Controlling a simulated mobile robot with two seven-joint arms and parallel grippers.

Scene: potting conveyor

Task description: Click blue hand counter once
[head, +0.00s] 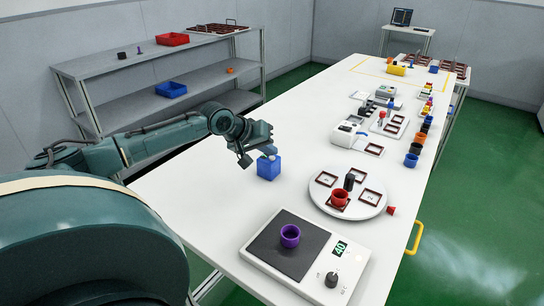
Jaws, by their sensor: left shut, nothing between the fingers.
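The blue hand counter (268,168) is a small blue block standing upright on the white table, left of the round turntable. A small pale part shows at its top, partly hidden by my gripper. My left gripper (266,149) is shut and empty, pointing down right over the counter's top. I cannot tell whether the fingertips touch it. My right gripper is not in view.
A scale (308,285) with a purple pot (290,236) stands at the front. A round white turntable (349,211) with a red pot (340,197) is at the right. Several cups line the right edge. The table left of the counter is clear.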

